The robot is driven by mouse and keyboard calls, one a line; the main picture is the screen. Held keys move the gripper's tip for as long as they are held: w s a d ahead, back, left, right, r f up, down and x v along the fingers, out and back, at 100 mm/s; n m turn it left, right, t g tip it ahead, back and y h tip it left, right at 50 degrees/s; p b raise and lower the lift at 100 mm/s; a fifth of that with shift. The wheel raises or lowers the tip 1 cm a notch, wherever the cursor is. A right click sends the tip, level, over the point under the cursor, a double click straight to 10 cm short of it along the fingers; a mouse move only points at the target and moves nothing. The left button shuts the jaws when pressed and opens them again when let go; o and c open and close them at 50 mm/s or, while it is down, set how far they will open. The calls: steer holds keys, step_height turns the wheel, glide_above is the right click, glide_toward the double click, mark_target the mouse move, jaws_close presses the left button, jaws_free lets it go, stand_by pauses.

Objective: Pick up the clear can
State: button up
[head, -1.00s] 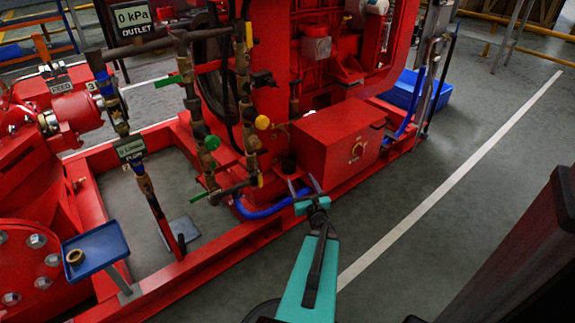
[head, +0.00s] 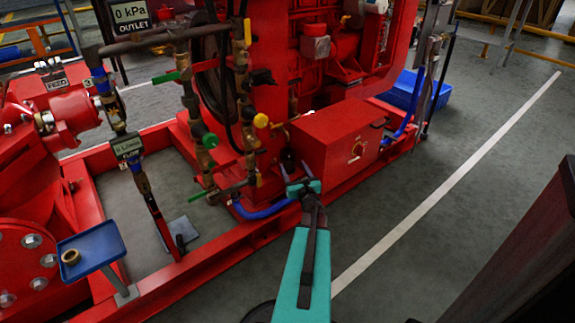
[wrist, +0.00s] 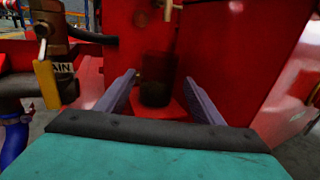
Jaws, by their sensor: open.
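The clear can (wrist: 155,92) looks like a dark, see-through cylinder in the wrist view, standing upright on a red ledge of the pumpset. It is small and dim in the head view (head: 288,159), beside the red box, partly hidden by my gripper. My gripper (head: 297,172) is open, its fingers pointing at the can. In the wrist view the fingers (wrist: 160,76) show to the left and right of the can, with gaps on both sides. I cannot tell whether the can's body is between the fingertips or just beyond them.
Pipes with a yellow valve handle (wrist: 47,84) are close on the left. A blue hose (head: 262,211) runs below. A blue tray with a ring (head: 105,240) is at lower left. The right floor is clear.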

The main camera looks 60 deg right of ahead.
mark_target(290, 163)
steer(key=shift+w+d, duration=0.1)
steer(key=shift+w, duration=0.05)
steer(key=shift+f+b+x, duration=0.2)
steer(key=shift+b+x, duration=0.65)
steer(key=shift+x, duration=1.7)
steer(key=shift+r, duration=0.15)
steer(key=c, duration=1)
steer(key=shift+r, duration=0.15)
